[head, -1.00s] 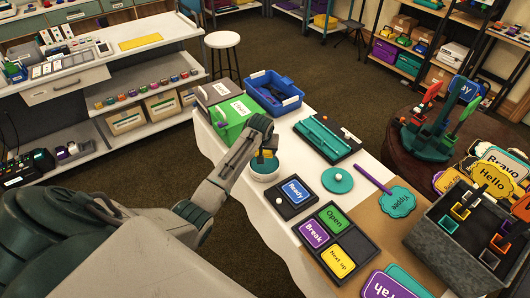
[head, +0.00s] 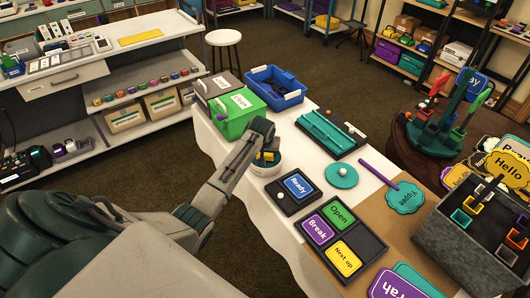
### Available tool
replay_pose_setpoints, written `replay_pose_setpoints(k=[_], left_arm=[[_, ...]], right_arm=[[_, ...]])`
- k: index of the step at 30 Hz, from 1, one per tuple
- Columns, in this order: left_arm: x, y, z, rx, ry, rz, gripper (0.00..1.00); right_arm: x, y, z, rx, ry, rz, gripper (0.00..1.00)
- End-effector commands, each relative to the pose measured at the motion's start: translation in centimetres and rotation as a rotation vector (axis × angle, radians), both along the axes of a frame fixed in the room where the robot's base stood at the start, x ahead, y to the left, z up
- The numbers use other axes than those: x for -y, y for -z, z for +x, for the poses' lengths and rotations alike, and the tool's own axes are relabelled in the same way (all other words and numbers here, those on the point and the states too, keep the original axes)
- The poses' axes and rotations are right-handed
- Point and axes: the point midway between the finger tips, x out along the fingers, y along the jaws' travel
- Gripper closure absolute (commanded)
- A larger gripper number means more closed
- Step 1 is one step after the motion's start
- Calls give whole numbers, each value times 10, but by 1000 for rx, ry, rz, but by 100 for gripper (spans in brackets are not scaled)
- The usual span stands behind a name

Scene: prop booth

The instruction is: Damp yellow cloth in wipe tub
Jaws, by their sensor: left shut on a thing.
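The wipe tub (head: 265,169) is a round white tub on the white table, left of the black tray with the "Ready" card. My left gripper (head: 268,157) points down at the tub's mouth and is shut on a small yellow thing, which looks like the yellow cloth (head: 269,155). The cloth is at or just inside the rim; the fingers hide much of it and the tub's inside. A teal round lid (head: 341,175) with a white knob lies to the right, apart from the tub. My right gripper is out of view.
A green bin (head: 240,112) and a blue crate (head: 277,88) stand behind the tub. A black tray (head: 286,206) holds the "Ready" card close in front. A long black tray with a teal bar (head: 325,132) lies behind the lid. Bare white cloth lies around the lid.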

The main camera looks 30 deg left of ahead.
Motion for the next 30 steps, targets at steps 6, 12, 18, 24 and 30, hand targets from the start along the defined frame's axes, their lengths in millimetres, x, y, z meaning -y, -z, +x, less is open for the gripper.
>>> replay_pose_setpoints(k=[6, 12, 18, 24, 30], left_arm=[[0, 0, 0, 0, 0, 0, 57], [0, 0, 0, 0, 0, 0, 57], [0, 3, 0, 0, 0, 0, 57], [0, 5, 0, 0, 0, 0, 57], [0, 7, 0, 0, 0, 0, 57]], right_arm=[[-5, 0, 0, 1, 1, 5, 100], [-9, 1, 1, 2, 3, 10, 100], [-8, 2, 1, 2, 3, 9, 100], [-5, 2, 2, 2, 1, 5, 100], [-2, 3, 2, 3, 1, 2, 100]])
